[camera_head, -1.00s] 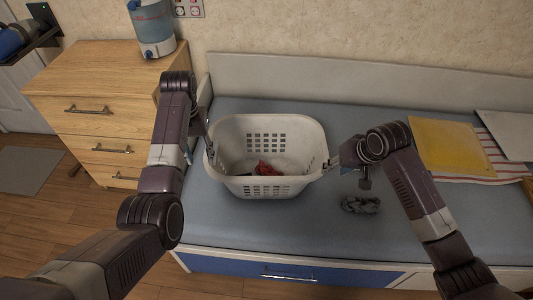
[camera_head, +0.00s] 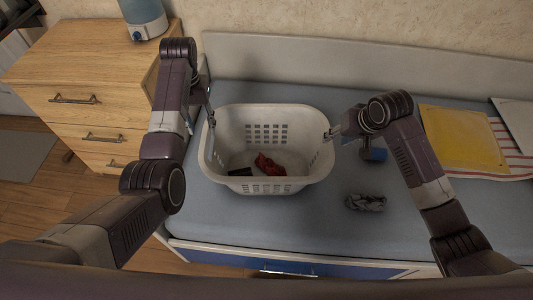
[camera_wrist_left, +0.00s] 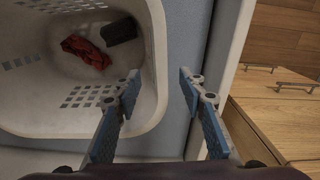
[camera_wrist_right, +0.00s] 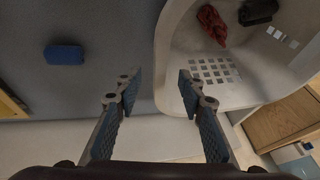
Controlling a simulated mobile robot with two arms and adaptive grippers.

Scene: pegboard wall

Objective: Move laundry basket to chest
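The white laundry basket (camera_head: 268,186) stands upright on the blue bed pad, with a red cloth (camera_head: 268,165) and a dark item (camera_head: 240,173) inside. The wooden chest (camera_head: 85,75) of drawers stands at the left, beside the bed. My left gripper (camera_head: 210,128) is at the basket's left rim; the left wrist view shows its fingers (camera_wrist_left: 158,92) apart, on either side of the rim. My right gripper (camera_head: 331,133) is at the right rim; the right wrist view shows its fingers (camera_wrist_right: 157,90) apart, astride the rim. Neither is visibly clamped on it.
A blue and white container (camera_head: 143,18) stands on the back of the chest top; the front is clear. A grey crumpled cloth (camera_head: 366,202) and a blue item (camera_head: 374,154) lie right of the basket. A yellow folder (camera_head: 460,140) lies further right. The bed's backboard (camera_head: 300,65) is behind.

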